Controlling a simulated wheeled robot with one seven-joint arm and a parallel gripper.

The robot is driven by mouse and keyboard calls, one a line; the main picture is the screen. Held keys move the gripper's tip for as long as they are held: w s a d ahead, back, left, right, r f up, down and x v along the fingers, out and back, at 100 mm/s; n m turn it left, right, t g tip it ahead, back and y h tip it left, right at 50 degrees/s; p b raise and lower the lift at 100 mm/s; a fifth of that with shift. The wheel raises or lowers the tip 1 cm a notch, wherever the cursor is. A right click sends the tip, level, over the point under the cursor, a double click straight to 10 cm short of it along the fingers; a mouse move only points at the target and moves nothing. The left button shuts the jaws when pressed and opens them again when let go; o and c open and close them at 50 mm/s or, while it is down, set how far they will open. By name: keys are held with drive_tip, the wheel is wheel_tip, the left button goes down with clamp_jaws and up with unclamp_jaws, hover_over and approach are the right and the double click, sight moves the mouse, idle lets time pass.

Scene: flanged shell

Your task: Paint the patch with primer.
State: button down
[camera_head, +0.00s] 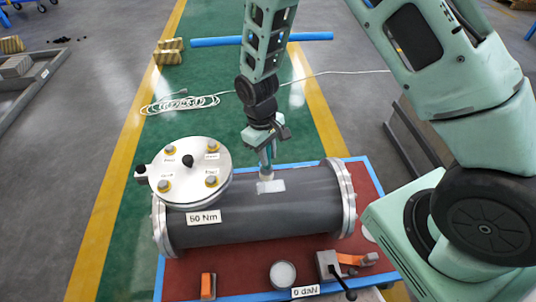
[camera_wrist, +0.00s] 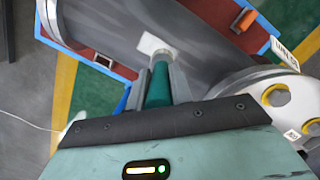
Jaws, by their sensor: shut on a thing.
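The patch (camera_head: 271,187) is a pale rectangle on top of the dark grey cylindrical shell (camera_head: 290,212), which lies on its side. In the wrist view the patch (camera_wrist: 149,43) shows just beyond the brush tip. My gripper (camera_head: 267,150) is shut on a teal-handled brush (camera_wrist: 158,86), which points down with its pale tip at the patch's edge. I cannot tell whether the tip touches the patch. A round pot (camera_head: 282,274) with whitish contents, likely the primer, stands in front of the shell.
An orange-handled tool (camera_head: 352,260) and an orange block (camera_head: 208,286) lie on the red, blue-edged tabletop (camera_head: 245,283). A coiled white cable (camera_head: 180,104) lies on the floor behind.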

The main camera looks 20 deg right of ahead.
wheel_tip(320, 180, up, 2)
drive_tip(key=shift+r+p, duration=0.1)
drive_tip(key=shift+p, duration=0.55)
drive_tip(key=shift+d, duration=0.1)
